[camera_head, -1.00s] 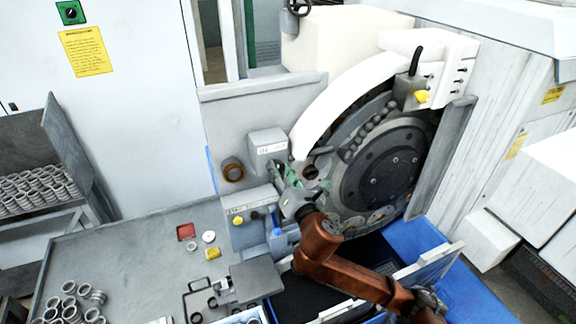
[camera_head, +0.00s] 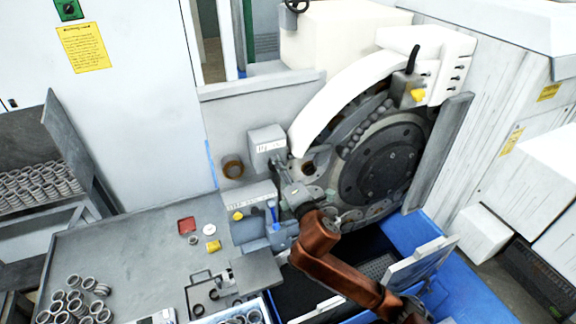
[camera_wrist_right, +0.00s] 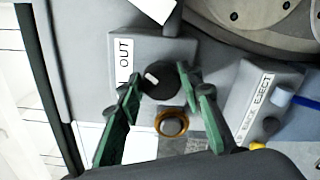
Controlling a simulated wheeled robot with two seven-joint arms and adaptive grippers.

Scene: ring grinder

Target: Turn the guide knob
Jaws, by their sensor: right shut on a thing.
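The guide knob (camera_wrist_right: 158,80) is a dark round knob with a white mark, on the front of a grey box (camera_wrist_right: 180,52) labelled OUT in the right wrist view. My right gripper (camera_wrist_right: 157,84) is shut on the knob, one green finger on each side. In the head view my right gripper (camera_head: 281,172) reaches up to the labelled grey box (camera_head: 267,141). The gripper hides the knob there. My left gripper is not in view.
A brass-ringed button (camera_head: 232,167) is left of the box. An EJECT panel (camera_wrist_right: 258,98) lies beside the knob in the wrist view. The grinding wheel (camera_head: 383,165) is close on the right. Metal rings (camera_head: 75,300) lie on the table (camera_head: 120,255).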

